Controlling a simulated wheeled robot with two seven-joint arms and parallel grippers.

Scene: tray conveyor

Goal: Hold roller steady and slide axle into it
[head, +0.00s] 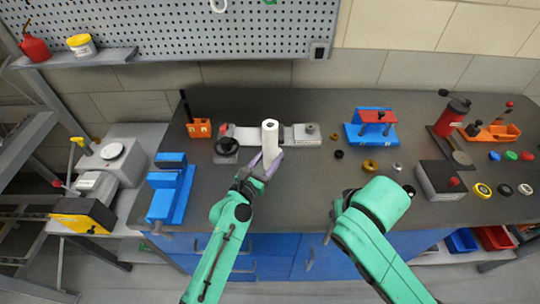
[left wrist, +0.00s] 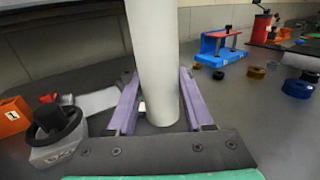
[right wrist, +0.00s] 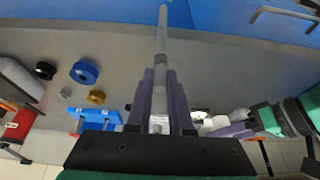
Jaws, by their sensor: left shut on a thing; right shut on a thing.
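The white roller (head: 270,143) stands near upright above the bench, left of the middle in the head view. My left gripper (head: 268,163) is shut on it. In the left wrist view the roller (left wrist: 155,60) runs between the two purple fingers; I cannot tell whether its lower end touches the bench. The axle (right wrist: 162,35), a thin grey rod, is in the right wrist view. My right gripper (right wrist: 159,85) is shut on it, and the rod extends past the fingertips. The axle and right gripper are hidden in the head view behind my right arm. The axle is apart from the roller.
A blue vise (head: 172,190) stands at left, and a blue stand with a red top (head: 372,125) at back right. Small rings (head: 370,166) and a grey box (head: 440,180) lie at right. The front middle bench is mostly clear.

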